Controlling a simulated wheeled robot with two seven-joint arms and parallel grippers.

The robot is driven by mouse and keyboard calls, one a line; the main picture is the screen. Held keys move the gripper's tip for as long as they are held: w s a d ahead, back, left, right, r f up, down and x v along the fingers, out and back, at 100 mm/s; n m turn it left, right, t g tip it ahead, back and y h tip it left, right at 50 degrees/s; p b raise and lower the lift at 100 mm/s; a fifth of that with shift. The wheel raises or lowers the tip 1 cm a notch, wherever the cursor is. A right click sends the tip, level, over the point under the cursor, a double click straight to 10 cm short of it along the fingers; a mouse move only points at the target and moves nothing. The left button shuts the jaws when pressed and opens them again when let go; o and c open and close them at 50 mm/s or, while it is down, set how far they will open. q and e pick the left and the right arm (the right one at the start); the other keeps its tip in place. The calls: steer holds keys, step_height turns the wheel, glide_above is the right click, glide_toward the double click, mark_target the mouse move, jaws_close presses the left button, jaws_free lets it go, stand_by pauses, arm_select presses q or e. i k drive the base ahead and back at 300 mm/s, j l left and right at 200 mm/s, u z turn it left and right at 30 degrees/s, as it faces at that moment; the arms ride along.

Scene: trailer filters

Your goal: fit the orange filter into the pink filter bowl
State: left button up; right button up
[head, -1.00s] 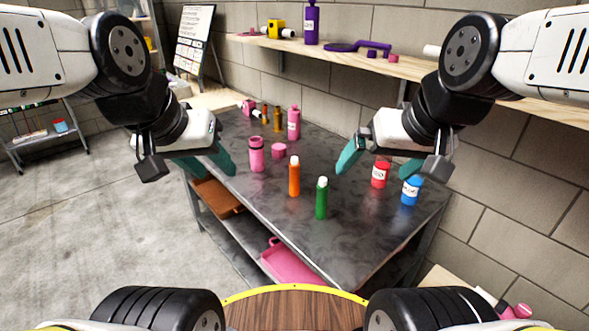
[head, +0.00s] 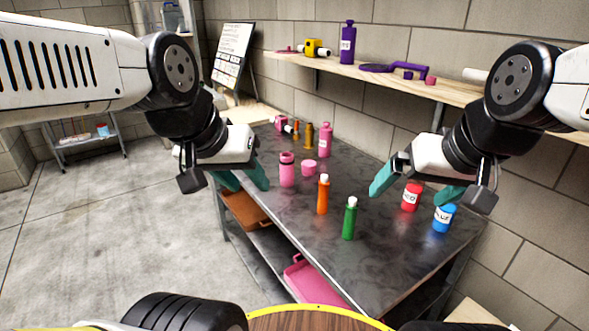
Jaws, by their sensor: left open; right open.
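The orange filter (head: 323,196), an orange cylinder with a white top, stands upright near the middle of the dark table (head: 290,228). A pink open-topped cylinder (head: 287,174), apparently the pink filter bowl, stands upright behind it to the left. A low pink round piece (head: 309,168), perhaps its cap, lies just beside it. My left gripper (head: 245,179) is open and empty, left of the pink cylinder. My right gripper (head: 408,190) is open, to the right of the orange filter. In the picture the red container (head: 411,199) appears between its fingers, but no grip shows.
A green bottle (head: 349,219) stands in front of the orange filter. A blue container (head: 444,217) is at the right. A taller pink bottle (head: 325,142) and small amber bottles (head: 309,136) stand behind. A wall shelf (head: 440,90) runs above the back edge. The table's front middle is clear.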

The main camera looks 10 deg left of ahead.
mark_target(286, 160)
steer(key=i+j+z, duration=0.15)
steer(key=z, duration=0.2)
steer(key=i+j+z, duration=0.1)
steer(key=j+z, duration=0.55)
steer(key=i+j, duration=0.05)
